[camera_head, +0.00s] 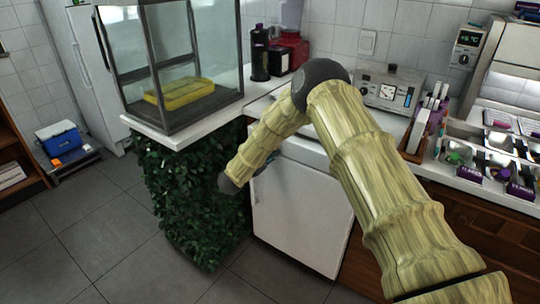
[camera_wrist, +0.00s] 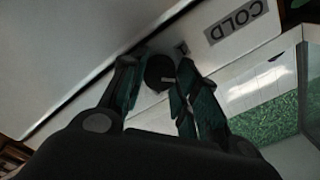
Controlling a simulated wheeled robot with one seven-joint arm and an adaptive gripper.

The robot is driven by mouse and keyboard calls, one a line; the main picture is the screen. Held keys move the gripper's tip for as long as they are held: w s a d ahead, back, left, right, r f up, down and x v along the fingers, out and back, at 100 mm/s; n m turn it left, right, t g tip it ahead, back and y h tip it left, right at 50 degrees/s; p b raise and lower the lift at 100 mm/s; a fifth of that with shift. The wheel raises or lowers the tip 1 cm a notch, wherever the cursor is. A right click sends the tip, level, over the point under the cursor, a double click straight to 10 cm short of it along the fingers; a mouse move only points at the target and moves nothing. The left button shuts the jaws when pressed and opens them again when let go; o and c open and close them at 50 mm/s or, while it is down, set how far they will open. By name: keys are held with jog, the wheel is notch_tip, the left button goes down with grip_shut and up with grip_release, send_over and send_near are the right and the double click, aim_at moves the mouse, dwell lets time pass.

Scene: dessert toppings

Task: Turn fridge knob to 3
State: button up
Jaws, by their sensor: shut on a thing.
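A round black knob (camera_wrist: 159,70) with a short white mark sits on a pale panel in the wrist view. A grey "COLD" label (camera_wrist: 235,22) is on the same panel, above and right of the knob. My gripper (camera_wrist: 158,74) has its two dark green fingers on either side of the knob, shut on it. I cannot read any numbers around the knob. In the head view a small white fridge (camera_head: 300,208) stands under the counter. My arm reaches across its upper part, and the knob and most of my gripper are hidden there.
A glass case (camera_head: 188,45) with a yellow tray (camera_head: 180,92) stands on the counter left of the fridge, above a leafy green block (camera_head: 190,200). Topping containers (camera_head: 500,158) line the right counter. A blue cooler (camera_head: 60,139) is far left. The grey floor in front is clear.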

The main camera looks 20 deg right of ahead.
jog(key=shift+f+m+b, duration=0.15)
jog(key=shift+m+b, duration=2.25)
jog(key=shift+m, duration=1.2)
jog(key=o, duration=1)
jog(key=shift+o, duration=0.2)
jog(key=v, duration=1.2)
jog(key=shift+s, duration=0.1)
